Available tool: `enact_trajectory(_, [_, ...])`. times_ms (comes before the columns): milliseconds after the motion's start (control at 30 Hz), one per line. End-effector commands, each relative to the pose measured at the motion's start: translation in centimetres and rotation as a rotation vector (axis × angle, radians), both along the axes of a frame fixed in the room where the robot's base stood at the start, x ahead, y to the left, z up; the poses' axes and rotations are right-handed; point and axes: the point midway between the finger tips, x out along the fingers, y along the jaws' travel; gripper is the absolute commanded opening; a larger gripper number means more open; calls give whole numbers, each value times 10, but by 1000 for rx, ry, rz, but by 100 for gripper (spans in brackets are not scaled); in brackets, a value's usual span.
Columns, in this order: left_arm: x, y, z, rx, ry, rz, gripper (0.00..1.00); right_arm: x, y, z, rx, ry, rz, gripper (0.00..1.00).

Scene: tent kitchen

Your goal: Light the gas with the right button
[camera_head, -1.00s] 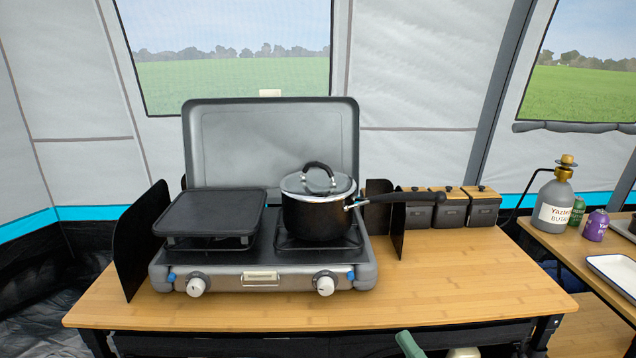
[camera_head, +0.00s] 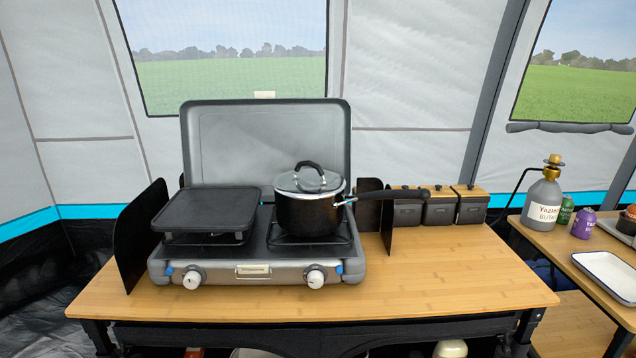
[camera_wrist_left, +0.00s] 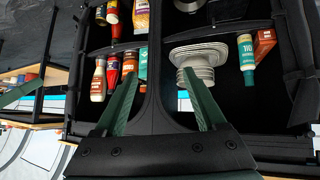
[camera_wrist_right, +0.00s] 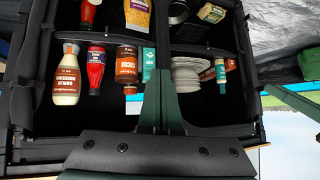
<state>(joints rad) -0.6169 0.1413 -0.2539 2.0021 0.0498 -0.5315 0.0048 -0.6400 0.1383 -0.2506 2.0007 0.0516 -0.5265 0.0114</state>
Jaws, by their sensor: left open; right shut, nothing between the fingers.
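The gas stove (camera_head: 255,270) stands on the bamboo table with its lid up. Two white knobs are on its front panel, the left knob (camera_head: 192,278) and the right knob (camera_head: 315,277). A blue button (camera_head: 338,268) is at the right end of the panel, and another blue button (camera_head: 169,271) is at the left end. My left gripper (camera_wrist_left: 159,76) is open and empty in its wrist view. My right gripper (camera_wrist_right: 158,76) is shut and empty. Both wrist views face the storage shelves under the table. Neither gripper shows in the head view.
A lidded black pot (camera_head: 307,212) sits on the right burner, its handle reaching right. A griddle plate (camera_head: 208,210) covers the left burner. Dark windscreen panels (camera_head: 142,235) flank the stove. Canisters (camera_head: 440,206) stand behind right. The table's right front (camera_head: 450,275) is clear.

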Motion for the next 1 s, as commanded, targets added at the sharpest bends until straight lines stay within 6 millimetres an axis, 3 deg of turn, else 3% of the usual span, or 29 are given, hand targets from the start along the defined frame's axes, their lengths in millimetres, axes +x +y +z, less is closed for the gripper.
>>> enact_trajectory(33, [0, 1, 27, 0, -6, 4, 73, 2, -4, 27, -7, -10, -6, 0])
enact_trajectory(100, [-2, 5, 43, 2, -16, 12, 73, 0, -9, 38, -13, -10, -15, 0])
enact_trajectory(400, [-18, 31, 81, 34, 1, 56, 73, -10, -29, 84, -38, -15, -52, 0])
enact_trajectory(1000, [-22, 36, 81, 37, 3, 72, 73, -11, -34, 87, -43, -19, -60, 0])
